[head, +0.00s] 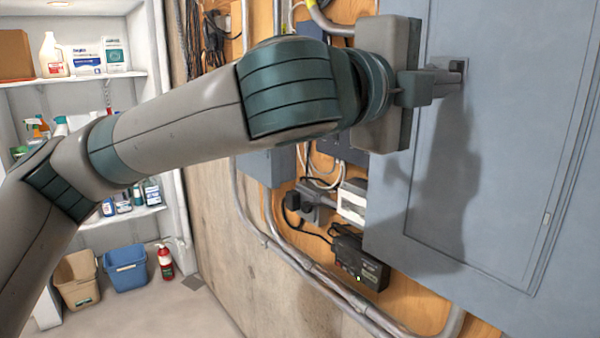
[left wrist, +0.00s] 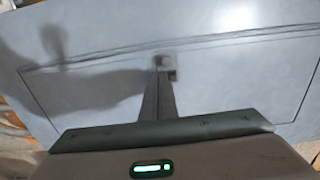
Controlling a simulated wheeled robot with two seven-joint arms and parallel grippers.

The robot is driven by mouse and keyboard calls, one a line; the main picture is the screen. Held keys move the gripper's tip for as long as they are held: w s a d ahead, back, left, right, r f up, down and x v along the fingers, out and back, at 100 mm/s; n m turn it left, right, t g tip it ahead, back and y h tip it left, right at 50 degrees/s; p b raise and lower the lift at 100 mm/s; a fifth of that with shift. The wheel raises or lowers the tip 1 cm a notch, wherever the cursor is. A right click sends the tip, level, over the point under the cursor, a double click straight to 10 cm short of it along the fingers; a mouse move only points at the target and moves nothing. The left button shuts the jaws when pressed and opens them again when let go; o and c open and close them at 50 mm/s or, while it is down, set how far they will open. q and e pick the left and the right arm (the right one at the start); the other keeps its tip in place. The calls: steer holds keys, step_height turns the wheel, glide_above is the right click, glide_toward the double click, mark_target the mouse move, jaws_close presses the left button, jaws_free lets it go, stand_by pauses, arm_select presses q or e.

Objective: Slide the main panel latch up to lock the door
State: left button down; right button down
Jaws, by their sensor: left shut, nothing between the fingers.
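The grey main panel (head: 490,175) fills the right of the head view, and its door lies flush in its frame. The small latch (head: 458,70) sits on a plate near the door's upper left edge. My left gripper (head: 452,77) is shut, with its fingertips at the latch, seemingly touching it. In the left wrist view the fingers (left wrist: 160,95) reach to the latch (left wrist: 167,65), whose small block shows just beyond the tips. The fingers partly hide the latch, so I cannot tell its exact position. My right gripper is in neither view.
Conduits (head: 310,268), a black power box (head: 360,262) and cables run along the wall left of the panel. White shelves (head: 75,75) with bottles and boxes stand at the far left. Two bins and a red extinguisher (head: 165,262) stand on the floor below.

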arm_select(q)
steer(key=shift+f, duration=0.1)
stand_by(0.4)
steer(key=b+v, duration=0.1)
steer(key=v, duration=0.6)
stand_by(0.6)
